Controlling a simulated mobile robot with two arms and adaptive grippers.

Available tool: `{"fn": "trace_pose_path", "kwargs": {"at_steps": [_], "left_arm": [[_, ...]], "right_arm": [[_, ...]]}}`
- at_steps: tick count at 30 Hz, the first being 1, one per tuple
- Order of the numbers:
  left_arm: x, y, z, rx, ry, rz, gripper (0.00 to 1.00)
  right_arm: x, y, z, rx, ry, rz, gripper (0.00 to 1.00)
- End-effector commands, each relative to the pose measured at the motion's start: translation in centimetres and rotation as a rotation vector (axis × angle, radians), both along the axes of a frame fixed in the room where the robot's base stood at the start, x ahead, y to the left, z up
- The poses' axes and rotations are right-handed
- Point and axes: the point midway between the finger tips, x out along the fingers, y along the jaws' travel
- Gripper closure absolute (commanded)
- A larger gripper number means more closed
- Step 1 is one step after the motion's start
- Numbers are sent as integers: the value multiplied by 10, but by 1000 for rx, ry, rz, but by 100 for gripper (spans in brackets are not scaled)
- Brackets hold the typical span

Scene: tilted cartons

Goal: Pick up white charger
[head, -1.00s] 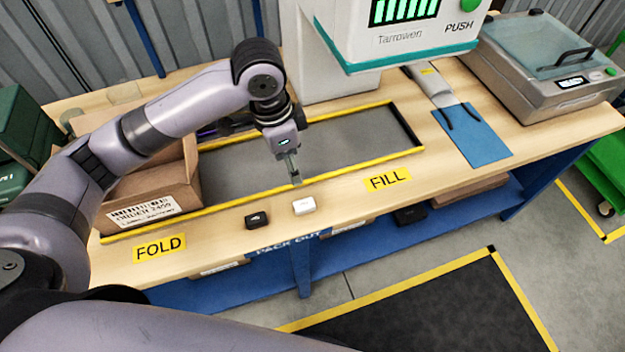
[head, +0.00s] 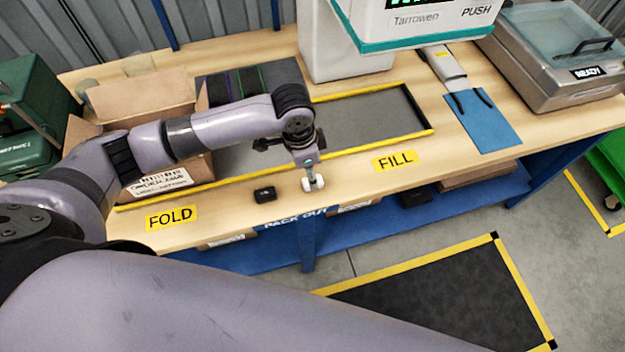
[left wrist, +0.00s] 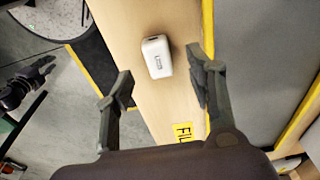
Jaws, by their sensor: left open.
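The white charger (head: 313,183) lies on the front strip of the wooden bench, between the FOLD and FILL labels. In the left wrist view the white charger (left wrist: 157,57) lies flat, between and a little beyond the two fingers. My left gripper (head: 310,178) is just above the charger in the head view and partly covers it. In the left wrist view my left gripper (left wrist: 160,88) is open, with a finger to each side and nothing held.
An open carton (head: 150,110) stands on the left, partly behind my arm. A yellow-edged grey recess (head: 375,115) lies behind. A blue pad (head: 483,122) lies at right.

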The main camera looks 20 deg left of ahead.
Motion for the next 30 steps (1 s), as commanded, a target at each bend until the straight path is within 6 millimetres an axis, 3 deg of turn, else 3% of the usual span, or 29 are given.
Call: {"fn": "trace_pose_path", "kwargs": {"at_steps": [7, 16, 30], "left_arm": [[1, -6, -33, 2, 3, 1, 50], [2, -6, -37, 1, 0, -1, 51], [1, -6, -37, 1, 1, 0, 82]], "right_arm": [[-23, -2, 7, -3, 35, -2, 75], [-28, -3, 6, -5, 43, -2, 75], [-18, -4, 7, -6, 27, -1, 75]]}}
